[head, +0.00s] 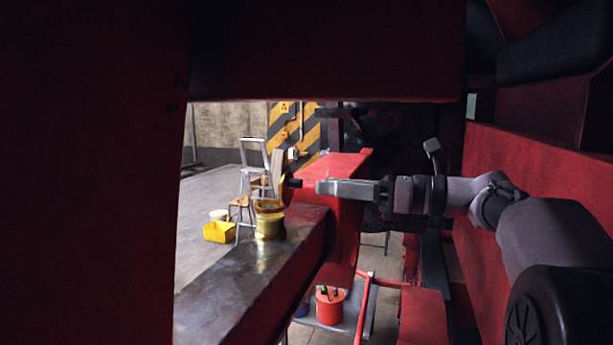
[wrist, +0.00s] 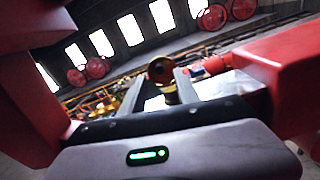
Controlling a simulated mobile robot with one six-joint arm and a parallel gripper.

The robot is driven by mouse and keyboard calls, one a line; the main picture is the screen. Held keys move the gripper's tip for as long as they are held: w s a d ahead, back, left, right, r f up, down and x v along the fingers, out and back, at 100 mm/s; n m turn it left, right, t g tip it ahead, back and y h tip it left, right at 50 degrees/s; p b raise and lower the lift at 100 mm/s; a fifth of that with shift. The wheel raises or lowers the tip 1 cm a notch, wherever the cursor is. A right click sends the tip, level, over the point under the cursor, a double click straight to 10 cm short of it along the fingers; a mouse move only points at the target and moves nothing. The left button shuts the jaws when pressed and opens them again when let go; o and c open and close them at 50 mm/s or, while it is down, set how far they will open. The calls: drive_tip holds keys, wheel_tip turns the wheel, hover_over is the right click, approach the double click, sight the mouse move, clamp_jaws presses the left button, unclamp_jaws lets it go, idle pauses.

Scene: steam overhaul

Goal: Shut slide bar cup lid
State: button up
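The brass slide bar cup (head: 269,222) stands on the grey steel slide bar (head: 235,285) in the head view. Its lid (head: 281,168) appears raised on edge above the cup, with a dark knob (head: 293,182) facing my gripper. In the wrist view the round lid (wrist: 160,68) shows just beyond my fingertips, with part of the cup (wrist: 171,97) below it. My gripper (head: 318,187) points left, a short gap to the right of the knob. In the wrist view my gripper (wrist: 160,74) has its fingers apart with nothing visibly held. The hinge is not clear.
A red block (head: 335,215) lies just behind and under my gripper, and red parts flank my wrist on both sides. Red bodywork (head: 325,50) hangs overhead. Air left of the cup looks free.

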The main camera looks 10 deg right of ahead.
sight(293, 191)
drive_tip(key=p+x, duration=0.1)
drive_tip(key=x, duration=0.4)
drive_tip(key=shift+w+a, duration=0.15)
drive_tip(key=shift+a, duration=0.05)
clamp_jaws()
